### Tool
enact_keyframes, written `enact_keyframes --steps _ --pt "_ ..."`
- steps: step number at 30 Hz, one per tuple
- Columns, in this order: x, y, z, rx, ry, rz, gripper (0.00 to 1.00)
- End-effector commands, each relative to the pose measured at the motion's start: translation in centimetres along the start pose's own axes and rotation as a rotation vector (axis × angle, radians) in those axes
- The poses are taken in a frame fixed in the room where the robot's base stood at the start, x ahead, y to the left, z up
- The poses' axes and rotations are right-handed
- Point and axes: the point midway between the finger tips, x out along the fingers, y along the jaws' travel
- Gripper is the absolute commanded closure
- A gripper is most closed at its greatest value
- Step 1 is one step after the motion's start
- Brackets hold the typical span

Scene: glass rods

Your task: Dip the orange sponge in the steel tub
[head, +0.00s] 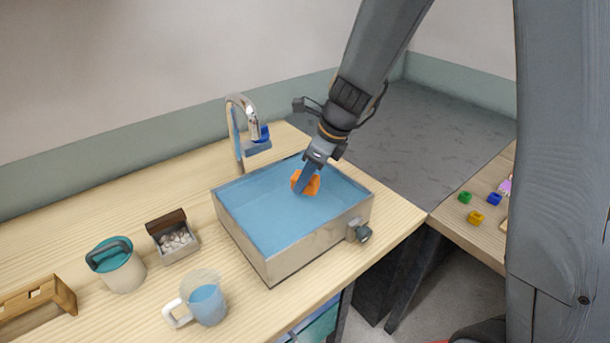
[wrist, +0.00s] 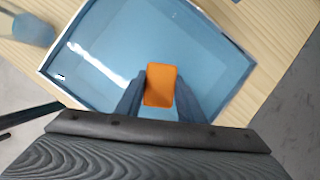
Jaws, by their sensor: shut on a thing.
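The orange sponge (head: 306,183) is between the fingers of my gripper (head: 312,179), over the right part of the steel tub (head: 298,249). The tub is full of blue water. In the wrist view the sponge (wrist: 160,85) is gripped between two dark fingers (wrist: 160,92), with the water and the tub's rim (wrist: 208,22) around it. My gripper is shut on the sponge. I cannot tell whether the sponge's lower face touches the water.
A tap (head: 240,125) stands behind the tub. A jug of blue liquid (head: 207,303), a lidded pail (head: 119,267) and a small box of white pieces (head: 175,241) stand left of it. A valve (head: 360,231) juts from the tub's right side. Coloured blocks (head: 475,217) lie on the right table.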

Motion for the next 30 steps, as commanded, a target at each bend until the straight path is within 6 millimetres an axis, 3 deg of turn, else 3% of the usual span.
enact_keyframes --steps 18,30 --pt "6.5 0.1 -2.6 -0.001 0.000 0.002 0.87" --pt "8.7 0.1 -3.4 -0.002 0.000 0.002 0.87"
